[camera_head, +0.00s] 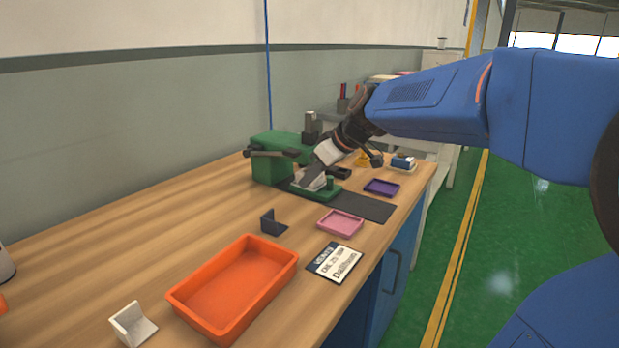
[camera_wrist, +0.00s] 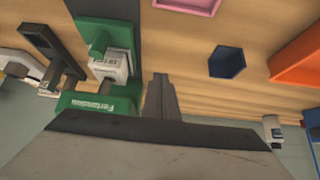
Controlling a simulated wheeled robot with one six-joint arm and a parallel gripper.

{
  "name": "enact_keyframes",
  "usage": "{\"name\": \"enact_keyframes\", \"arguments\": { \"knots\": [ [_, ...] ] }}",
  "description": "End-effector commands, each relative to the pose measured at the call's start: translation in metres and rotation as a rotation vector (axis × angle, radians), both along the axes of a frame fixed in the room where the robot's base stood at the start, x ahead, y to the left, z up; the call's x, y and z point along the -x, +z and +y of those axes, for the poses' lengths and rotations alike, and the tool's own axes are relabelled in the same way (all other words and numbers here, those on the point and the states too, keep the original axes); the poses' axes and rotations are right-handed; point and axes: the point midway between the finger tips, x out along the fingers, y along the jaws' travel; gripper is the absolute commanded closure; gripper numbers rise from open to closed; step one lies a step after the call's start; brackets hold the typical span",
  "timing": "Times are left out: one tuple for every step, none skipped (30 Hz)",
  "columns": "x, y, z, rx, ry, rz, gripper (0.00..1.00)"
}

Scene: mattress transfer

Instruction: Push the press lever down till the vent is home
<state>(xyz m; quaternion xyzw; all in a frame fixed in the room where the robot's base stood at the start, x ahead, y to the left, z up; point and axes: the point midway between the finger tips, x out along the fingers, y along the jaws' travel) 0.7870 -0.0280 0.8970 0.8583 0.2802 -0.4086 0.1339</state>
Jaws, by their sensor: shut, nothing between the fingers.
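The green press (camera_head: 275,158) stands on the workbench, and its green body also shows in the wrist view (camera_wrist: 95,102). A dark bar with a rounded end, which looks like the press lever (camera_head: 268,153), sticks out to the left of the press. A pale block with dark print (camera_wrist: 110,66) sits at the green base in the wrist view; I cannot make out the vent or how deep it sits. Contact with the lever is not clear.
A dark mat (camera_head: 365,205) lies under the press. A purple tray (camera_head: 382,187), a pink tray (camera_head: 340,223), a dark bracket (camera_head: 271,222), a printed card (camera_head: 336,262), an orange tray (camera_head: 285,259) and a white bracket (camera_head: 133,325) are on the bench.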

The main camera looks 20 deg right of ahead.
Motion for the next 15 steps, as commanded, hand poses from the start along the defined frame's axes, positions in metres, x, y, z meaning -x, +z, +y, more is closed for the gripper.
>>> {"name": "enact_keyframes", "arguments": {
  "knots": [
    [0.0,0.006,0.0,0.0,0.0,-0.004,1.0],
    [0.004,0.007,-0.003,0.0,-0.003,-0.003,1.0],
    [0.008,0.009,-0.006,0.0,-0.003,-0.003,1.0],
    [0.011,0.011,-0.009,0.0,-0.003,-0.003,1.0],
    [0.014,0.013,-0.011,0.0,-0.003,-0.004,1.0],
    [0.018,0.015,-0.014,0.0,-0.003,-0.005,1.0],
    [0.021,0.017,-0.016,0.0,-0.003,-0.005,1.0],
    [0.024,0.018,-0.018,-0.001,-0.004,-0.004,1.0],
    [0.028,0.021,-0.021,-0.001,-0.004,-0.004,1.0],
    [0.031,0.023,-0.024,0.0,-0.004,-0.005,1.0],
    [0.035,0.025,-0.026,0.0,-0.004,-0.006,1.0],
    [0.039,0.027,-0.029,0.0,-0.004,-0.006,1.0],
    [0.042,0.029,-0.032,-0.001,-0.005,-0.006,1.0],
    [0.046,0.031,-0.034,-0.001,-0.005,-0.006,1.0],
    [0.05,0.034,-0.037,-0.001,-0.004,-0.004,1.0]
  ]
}}
